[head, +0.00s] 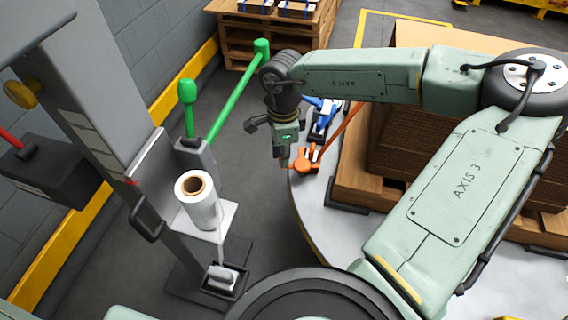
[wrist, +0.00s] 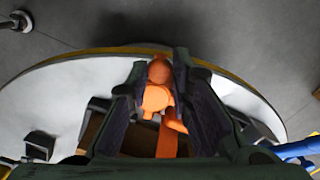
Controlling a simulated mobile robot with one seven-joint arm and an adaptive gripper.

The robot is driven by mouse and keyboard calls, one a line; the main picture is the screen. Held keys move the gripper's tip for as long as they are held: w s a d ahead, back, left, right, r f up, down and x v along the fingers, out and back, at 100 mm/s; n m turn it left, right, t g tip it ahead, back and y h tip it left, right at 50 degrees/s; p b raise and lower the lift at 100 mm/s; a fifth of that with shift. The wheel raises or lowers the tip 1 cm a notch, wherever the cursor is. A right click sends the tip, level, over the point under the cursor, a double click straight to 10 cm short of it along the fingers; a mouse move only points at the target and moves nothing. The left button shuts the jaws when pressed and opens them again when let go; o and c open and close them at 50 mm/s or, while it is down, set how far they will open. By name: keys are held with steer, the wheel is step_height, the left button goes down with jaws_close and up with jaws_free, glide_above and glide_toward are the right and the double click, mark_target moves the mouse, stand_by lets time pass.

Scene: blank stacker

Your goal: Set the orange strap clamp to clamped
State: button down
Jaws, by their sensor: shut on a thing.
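The orange strap clamp (head: 306,161) is at the rim of the round pale turntable, left of the stack of brown sheets. Its orange strap (head: 345,118) runs up toward the stack. In the wrist view the clamp's orange handle (wrist: 157,98) lies between the two dark finger pads. My gripper (head: 287,164) reaches down to the clamp from above in the head view. In the wrist view my gripper (wrist: 166,95) is shut on the orange handle. The fingers hide part of the clamp, and I cannot tell its exact lever position.
A blue clamp (head: 322,116) stands just behind the orange one, and its blue part shows at the right of the wrist view (wrist: 296,150). The brown stack (head: 415,120) sits on a wooden pallet. A wrap roll (head: 199,205) and green-handled levers (head: 188,95) stand at left. Grey floor is clear between.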

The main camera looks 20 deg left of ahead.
steer(key=shift+w+m+b, duration=0.35)
steer(key=shift+m+b, duration=0.25)
steer(key=shift+m, duration=0.25)
steer(key=shift+w+m+b, duration=0.35)
steer(key=shift+m+b, duration=0.25)
steer(key=shift+m, duration=0.25)
steer(key=c, duration=1.4)
jaws_free()
steer(key=shift+c, duration=0.2)
step_height(320, 180, up, 12)
